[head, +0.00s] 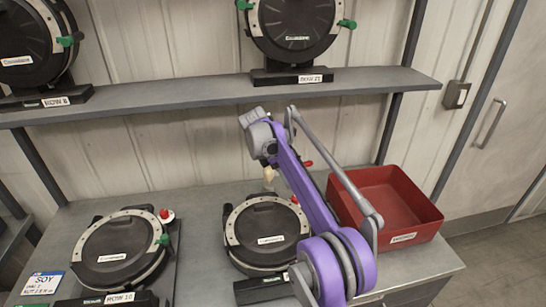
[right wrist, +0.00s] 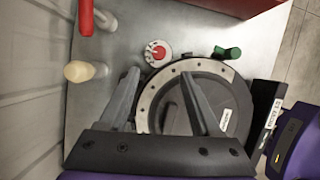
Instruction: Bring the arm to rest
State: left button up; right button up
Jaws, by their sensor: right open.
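My right arm (head: 305,190), purple and grey, reaches up over the bench in the head view. Its wrist (head: 258,130) is above the back of the bench, and its fingers are not clear there. In the right wrist view my right gripper (right wrist: 158,90) is open, with two grey fingers apart and nothing between them. Past the fingers lies a round black seed meter (right wrist: 215,90) with a pale rim and a red-and-white knob (right wrist: 157,53). It appears to be the middle bench meter (head: 268,235) in the head view. My left gripper is out of view.
A red bin (head: 408,190) stands right of my arm. Another meter (head: 120,250) sits on the bench at left, by a SOY card (head: 43,283). A shelf (head: 180,107) carrying meters crosses behind. A cream-tipped item (right wrist: 80,70) and a red handle (right wrist: 86,18) are near the gripper.

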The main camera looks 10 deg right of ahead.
jog(key=s+d+r+m+t+y, duration=0.15)
jog(key=s+r+m, duration=0.3)
jog(key=s, duration=0.45)
jog(key=s+f+m+t, duration=0.1)
jog(key=s+f+m, duration=0.1)
jog(key=s, duration=0.4)
jog(key=s+f+m+t+y, duration=0.1)
jog(key=s+m, duration=0.4)
jog(key=s, duration=0.1)
jog(key=s+f+m+t+y, duration=0.1)
jog(key=s+f+m, duration=0.1)
jog(key=s, duration=0.5)
jog(key=shift+d+f+m, duration=0.2)
jog(key=shift+f+m, duration=0.15)
jog(key=shift+m, duration=0.3)
jog(key=s+f+m+t+y, duration=0.1)
jog(key=s+f+m, duration=0.3)
jog(key=s+f, duration=0.3)
jog(key=shift+s+a+m, duration=0.25)
jog(key=shift+s+m, duration=0.15)
jog(key=shift+s, duration=0.35)
